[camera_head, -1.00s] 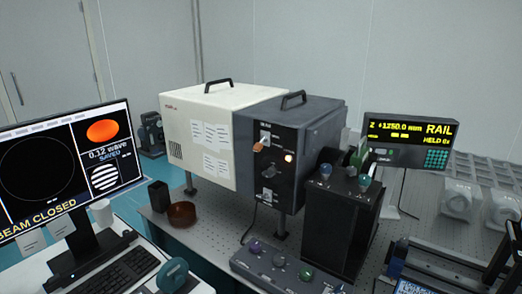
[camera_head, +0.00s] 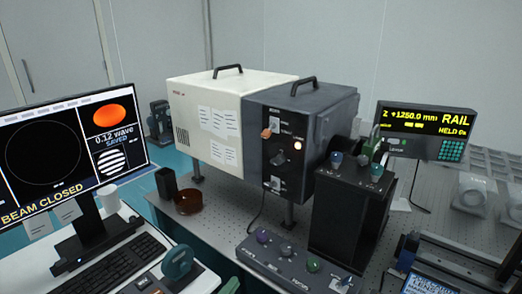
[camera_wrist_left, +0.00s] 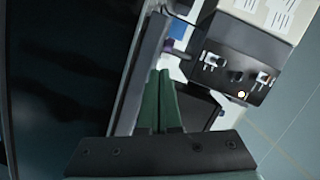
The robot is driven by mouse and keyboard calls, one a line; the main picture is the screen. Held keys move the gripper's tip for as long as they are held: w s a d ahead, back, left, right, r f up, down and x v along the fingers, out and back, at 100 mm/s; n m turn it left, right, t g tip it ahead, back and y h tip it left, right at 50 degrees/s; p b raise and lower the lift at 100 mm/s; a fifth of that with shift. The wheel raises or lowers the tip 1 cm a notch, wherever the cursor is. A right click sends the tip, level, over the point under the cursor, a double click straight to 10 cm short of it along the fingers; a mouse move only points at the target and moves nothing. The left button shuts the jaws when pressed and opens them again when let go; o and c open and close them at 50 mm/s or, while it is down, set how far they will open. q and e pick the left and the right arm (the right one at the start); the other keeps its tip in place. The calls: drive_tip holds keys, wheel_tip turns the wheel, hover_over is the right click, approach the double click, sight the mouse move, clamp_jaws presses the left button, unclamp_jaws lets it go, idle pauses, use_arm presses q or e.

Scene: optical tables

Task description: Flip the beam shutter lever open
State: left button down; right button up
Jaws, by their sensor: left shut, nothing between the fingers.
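The orange-tipped shutter lever (camera_head: 267,133) sits on a pale plate high on the dark front panel of the laser housing (camera_head: 312,112). A lit lamp (camera_head: 298,145) is to its right. In the left wrist view the lever (camera_wrist_left: 263,78) is at the upper right, beyond the fingertips and apart from them. The monitor (camera_head: 70,160) reads BEAM CLOSED. My left gripper (camera_head: 228,285) just shows at the bottom edge of the head view, low and well short of the panel. Its green fingers (camera_wrist_left: 161,82) are shut and empty in the wrist view. My right gripper is not in view.
A knob console (camera_head: 290,262) lies in front of the housing. A black box with knobs (camera_head: 345,215) stands to its right. A brown bowl (camera_head: 188,202) and dark cup (camera_head: 166,182) are at left. A lower panel switch (camera_head: 276,184) sits below the lever.

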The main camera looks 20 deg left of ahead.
use_arm(q)
drive_tip(key=w+r+m+t+h+b, duration=0.1)
drive_tip(key=w+r+m+h, duration=0.1)
drive_tip(key=w+r+m, duration=0.45)
drive_tip(key=w+r+m+t+h, duration=0.2)
drive_tip(key=w+r+m+h, duration=0.15)
drive_tip(key=r+m, duration=0.6)
drive_tip(key=m+b, duration=0.1)
drive_tip(key=m, duration=0.9)
approach(274, 148)
drive_tip(key=v, duration=0.2)
drive_tip(key=r+v, duration=0.1)
drive_tip(key=shift+s+a+f+y, duration=0.1)
drive_tip(key=shift+s+f+y, duration=0.15)
drive_tip(key=shift+s, duration=0.25)
drive_tip(key=b+x, duration=0.2)
drive_tip(key=x, duration=0.8)
drive_tip(key=shift+f, duration=0.2)
drive_tip(key=r, duration=0.1)
drive_tip(key=s+r+p, duration=0.1)
drive_tip(key=r+p, duration=0.1)
drive_tip(key=shift+s+a+r, duration=0.1)
drive_tip(key=shift+s+a, duration=0.1)
drive_tip(key=shift+s, duration=0.1)
drive_tip(key=shift+s+a+r, duration=0.1)
drive_tip(key=shift+s+r, duration=0.05)
drive_tip(key=shift+r, duration=0.05)
